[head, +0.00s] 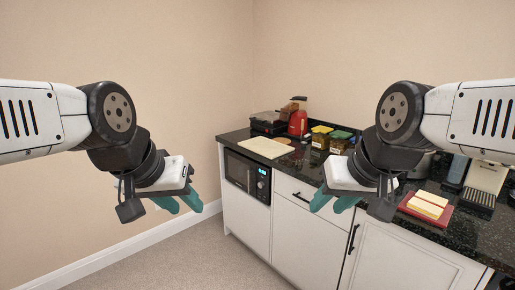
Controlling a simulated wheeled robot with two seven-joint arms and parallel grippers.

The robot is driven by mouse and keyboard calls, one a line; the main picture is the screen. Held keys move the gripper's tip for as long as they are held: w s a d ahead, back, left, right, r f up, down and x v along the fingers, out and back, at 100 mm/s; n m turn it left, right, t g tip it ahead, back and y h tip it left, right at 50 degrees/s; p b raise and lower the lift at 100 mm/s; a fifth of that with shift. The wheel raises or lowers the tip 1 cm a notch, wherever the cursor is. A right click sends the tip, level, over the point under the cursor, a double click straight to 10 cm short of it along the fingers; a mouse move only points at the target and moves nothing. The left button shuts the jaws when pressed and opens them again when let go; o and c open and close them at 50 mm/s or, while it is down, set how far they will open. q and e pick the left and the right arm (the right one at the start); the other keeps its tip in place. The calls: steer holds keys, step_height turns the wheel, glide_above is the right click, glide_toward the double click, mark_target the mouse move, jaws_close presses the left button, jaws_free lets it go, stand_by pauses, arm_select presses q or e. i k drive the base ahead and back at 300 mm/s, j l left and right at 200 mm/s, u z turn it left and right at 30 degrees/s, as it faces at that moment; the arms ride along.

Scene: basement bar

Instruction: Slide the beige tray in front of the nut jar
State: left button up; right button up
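The beige tray (265,147) is a flat pale rectangle lying on the dark countertop, near its front edge and above the microwave. To its right stand two clear jars with brownish contents, one with a yellow lid (321,138) and one with a green lid (340,142). I cannot tell which of them is the nut jar. My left gripper (179,204) has teal fingers spread apart, empty, left of the cabinet. My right gripper (332,205) is also open and empty, in front of the cabinet. Neither gripper touches the tray.
A brown round disc (283,140) lies just behind the tray. A red appliance (298,122) and a dark machine (269,122) stand further back. A red board (427,208) with pale blocks lies at the right. The microwave (247,177) is built in below the counter.

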mark_target(267, 147)
steer(key=z, duration=0.1)
steer(key=i+j, duration=0.2)
steer(key=i, duration=0.35)
steer(key=i+j+u, duration=0.1)
steer(key=i+j, duration=0.15)
steer(key=i, duration=0.3)
steer(key=i+j, duration=0.15)
steer(key=i, duration=0.4)
steer(key=i+j+u, duration=0.1)
steer(key=i, duration=0.45)
steer(key=i+j, duration=0.2)
steer(key=i, duration=0.35)
